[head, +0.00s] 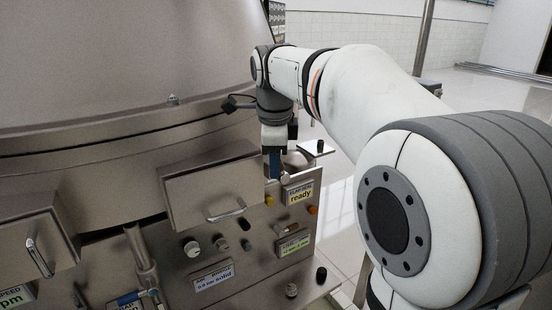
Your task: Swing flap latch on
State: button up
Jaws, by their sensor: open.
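My gripper (274,172) points down beside the right end of a steel box with a bar handle, above the right part of the control panel. It is open; no object shows between its fingers, though its tips are small and partly hidden. I cannot clearly identify the flap latch. A small lever with a blue part (130,298) sits at the bottom left, above a cut-off label (128,306) that seems to end in "AP". My gripper is well away from it, up and to the right.
The steel box (205,190) juts out above the panel (225,262). Another handled box (28,250) is at the left. Several knobs and labels, one reading "ready" (300,192), cover the panel. The large curved housing (120,60) stands behind. Tiled floor (335,210) lies right.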

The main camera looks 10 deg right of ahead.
jog(key=shift+w, duration=0.1)
grip_shut()
jog(key=shift+a+f+h+b, duration=0.2)
jog(key=shift+a+h+b, duration=0.1)
jog(key=shift+b, duration=0.1)
jog(key=shift+h, duration=0.4)
jog(key=shift+r, duration=0.1)
grip_release()
